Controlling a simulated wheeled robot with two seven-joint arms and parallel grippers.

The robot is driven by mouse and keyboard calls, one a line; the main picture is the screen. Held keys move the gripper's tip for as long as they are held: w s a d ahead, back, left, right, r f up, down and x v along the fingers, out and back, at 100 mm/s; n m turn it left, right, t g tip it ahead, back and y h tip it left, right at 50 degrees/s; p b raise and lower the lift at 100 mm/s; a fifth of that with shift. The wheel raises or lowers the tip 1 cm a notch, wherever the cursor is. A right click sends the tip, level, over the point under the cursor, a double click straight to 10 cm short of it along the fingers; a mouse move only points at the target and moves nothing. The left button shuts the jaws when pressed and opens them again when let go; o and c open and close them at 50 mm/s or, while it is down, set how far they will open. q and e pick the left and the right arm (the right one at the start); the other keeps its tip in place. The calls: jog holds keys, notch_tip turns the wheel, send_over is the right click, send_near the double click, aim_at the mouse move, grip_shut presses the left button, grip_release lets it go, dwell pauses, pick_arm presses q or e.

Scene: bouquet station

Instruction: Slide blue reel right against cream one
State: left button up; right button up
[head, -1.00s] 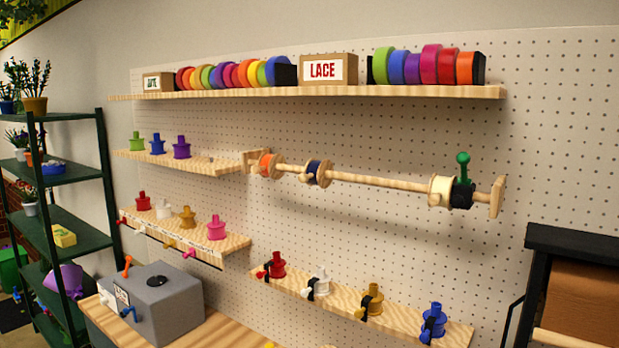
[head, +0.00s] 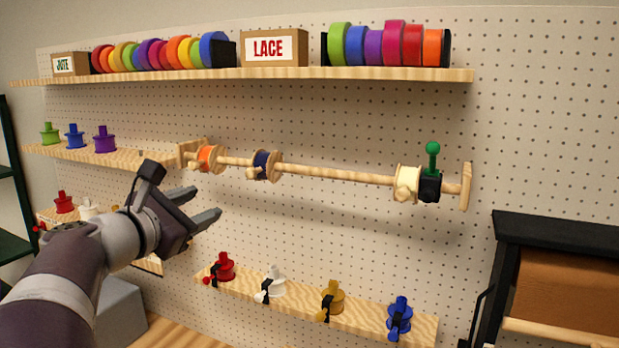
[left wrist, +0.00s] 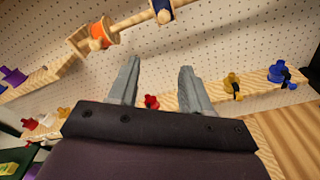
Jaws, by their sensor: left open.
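The blue reel (head: 265,165) hangs on the wooden rod (head: 325,174), left of the rod's middle, with wooden flanges. The cream reel (head: 407,183) is near the rod's right end, against a black clamp (head: 430,186) with a green knob. A wide stretch of bare rod lies between the two reels. My left gripper (head: 207,205) is open and empty, below and left of the blue reel and apart from it. In the left wrist view the blue reel (left wrist: 162,11) shows at the top edge, beyond the open fingers (left wrist: 158,80). My right gripper is out of view.
An orange reel (head: 208,158) sits at the rod's left end by the bracket. A shelf (head: 270,76) with ribbon rolls runs above. A lower shelf (head: 300,300) holds several small spools. The space in front of the rod is clear.

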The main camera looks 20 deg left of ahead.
aim_at(249, 174)
pick_arm(q)
jog(key=w+p, duration=0.1)
jog(key=w, duration=0.3)
jog(key=w+d+r+n+p, duration=0.1)
jog(key=w+p, duration=0.1)
jog(key=w, duration=0.2)
jog(key=w+d+r+n+t+h+p, duration=0.1)
jog(key=w+p, duration=0.1)
jog(key=w, duration=0.2)
jog(key=shift+w+d, duration=0.1)
jog(key=shift+w, duration=0.05)
jog(key=shift+w+d, duration=0.1)
jog(key=shift+w, duration=0.1)
jog(key=shift+w, duration=0.1)
grip_shut()
